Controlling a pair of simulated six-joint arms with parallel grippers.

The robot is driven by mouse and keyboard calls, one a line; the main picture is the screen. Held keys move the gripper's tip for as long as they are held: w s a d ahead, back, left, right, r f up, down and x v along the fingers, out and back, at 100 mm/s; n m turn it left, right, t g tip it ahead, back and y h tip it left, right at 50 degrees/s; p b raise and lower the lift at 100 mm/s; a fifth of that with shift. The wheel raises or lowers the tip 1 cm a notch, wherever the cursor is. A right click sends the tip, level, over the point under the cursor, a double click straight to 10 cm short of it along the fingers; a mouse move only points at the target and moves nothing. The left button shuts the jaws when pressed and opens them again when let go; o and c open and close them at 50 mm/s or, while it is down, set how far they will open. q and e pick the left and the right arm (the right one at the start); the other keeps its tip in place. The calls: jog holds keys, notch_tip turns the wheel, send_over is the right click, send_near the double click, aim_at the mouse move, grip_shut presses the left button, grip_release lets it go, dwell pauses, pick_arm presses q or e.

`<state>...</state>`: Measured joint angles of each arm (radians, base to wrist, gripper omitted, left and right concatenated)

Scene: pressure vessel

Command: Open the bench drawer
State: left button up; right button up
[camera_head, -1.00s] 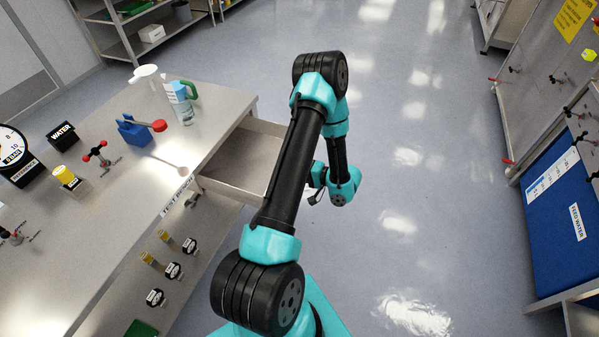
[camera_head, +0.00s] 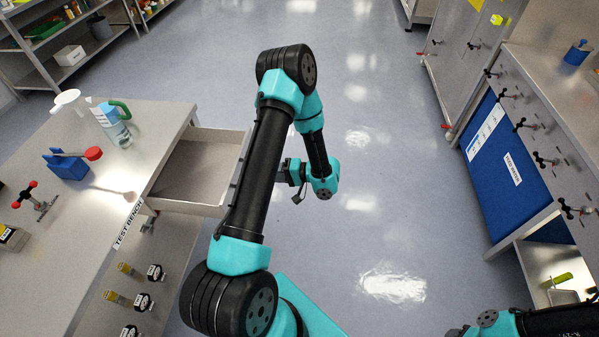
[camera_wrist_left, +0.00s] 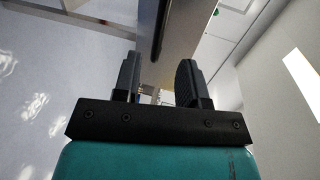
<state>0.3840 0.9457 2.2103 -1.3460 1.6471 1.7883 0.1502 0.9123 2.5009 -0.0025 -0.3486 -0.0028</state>
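The bench drawer (camera_head: 190,207) is pulled out from the right side of the steel test bench (camera_head: 75,200), and its empty interior shows. My left arm crosses in front of part of it. My left gripper (camera_head: 287,183) is beyond the drawer's front, with a visible gap in the head view. In the left wrist view the gripper (camera_wrist_left: 160,85) has its two fingers apart. A metal panel edge and a dark bar appear beyond and between them; I cannot tell whether they touch. Part of my right arm shows at the bottom right, without its gripper.
On the bench stand a bottle with a green handle (camera_head: 113,125), a blue holder (camera_head: 66,165) and a red-tipped valve handle (camera_head: 35,200). A blue-panelled unit (camera_head: 500,160) stands at right. The floor between (camera_head: 390,220) is clear.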

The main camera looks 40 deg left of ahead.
pick_arm(q)
jog(key=v, duration=0.8)
jog(key=shift+d, duration=0.25)
jog(key=shift+w, duration=0.1)
jog(key=s+d+f+m+h, duration=0.3)
jog(key=s+d+f+h, duration=0.4)
jog(key=s+d+h, duration=0.1)
jog(key=d+f+m+t+h, duration=0.2)
jog(key=d+f+t+h, duration=0.1)
jog(key=d+t+h, duration=0.5)
jog(key=shift+d+t, duration=1)
jog(key=shift+d, duration=1.25)
jog(key=shift+w, duration=0.1)
